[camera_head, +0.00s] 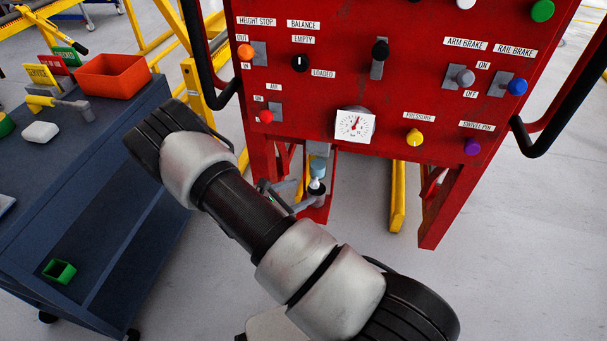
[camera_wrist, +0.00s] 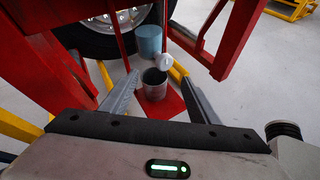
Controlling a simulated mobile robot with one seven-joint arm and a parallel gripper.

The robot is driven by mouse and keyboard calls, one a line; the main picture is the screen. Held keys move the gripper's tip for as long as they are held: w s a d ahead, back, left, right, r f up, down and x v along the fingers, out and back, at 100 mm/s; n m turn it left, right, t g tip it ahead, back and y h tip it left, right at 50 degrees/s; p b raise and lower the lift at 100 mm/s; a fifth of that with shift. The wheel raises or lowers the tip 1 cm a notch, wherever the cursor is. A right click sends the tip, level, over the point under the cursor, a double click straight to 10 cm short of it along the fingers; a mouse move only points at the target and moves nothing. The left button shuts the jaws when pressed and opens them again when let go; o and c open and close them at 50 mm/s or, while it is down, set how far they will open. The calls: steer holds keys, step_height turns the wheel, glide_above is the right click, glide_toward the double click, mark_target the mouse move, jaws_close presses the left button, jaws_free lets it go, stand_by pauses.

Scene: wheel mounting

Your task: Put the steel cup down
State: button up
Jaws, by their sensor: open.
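The steel cup (camera_wrist: 155,88) stands upright on a red plate (camera_wrist: 172,107) in the wrist view. Its dark open mouth faces up. My gripper (camera_wrist: 160,78) is open, with one finger on each side of the cup. I cannot tell whether either finger touches it. A blue cylinder (camera_wrist: 148,40) with a whitish rounded part (camera_wrist: 163,62) below it is above and behind the cup. In the head view the cup (camera_head: 318,192) is small and partly hidden by my gripper, under the red control panel (camera_head: 350,90).
Red frame legs (camera_wrist: 225,45) flank my gripper closely. A wheel (camera_wrist: 100,42) is behind. A dark blue cart (camera_head: 90,190) with an orange bin (camera_head: 112,76) stands at the left in the head view. Grey floor (camera_head: 520,250) is clear at the right.

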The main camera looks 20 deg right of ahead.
steer(key=s+r+m+g+y, duration=0.25)
steer(key=r+m, duration=0.25)
steer(key=r, duration=0.4)
steer(key=s+r+m+g+y, duration=0.1)
steer(key=s+r+m, duration=0.3)
steer(key=r, duration=0.4)
steer(key=s+r+m+g+y, duration=0.1)
steer(key=s+r+m, duration=0.35)
steer(key=r, duration=0.45)
steer(key=s+a+r+m+t+y, duration=0.2)
steer(key=s+a+r+m+y, duration=0.1)
steer(key=s+r, duration=0.4)
steer(key=s+a+r+m+t+y, duration=0.2)
steer(key=s+a+r+m+y, duration=0.2)
steer(key=s+r, duration=0.3)
steer(key=shift+s+a+m, duration=0.3)
steer(key=shift+a+m, duration=0.05)
steer(key=shift+a, duration=0.2)
steer(key=shift+t, duration=0.25)
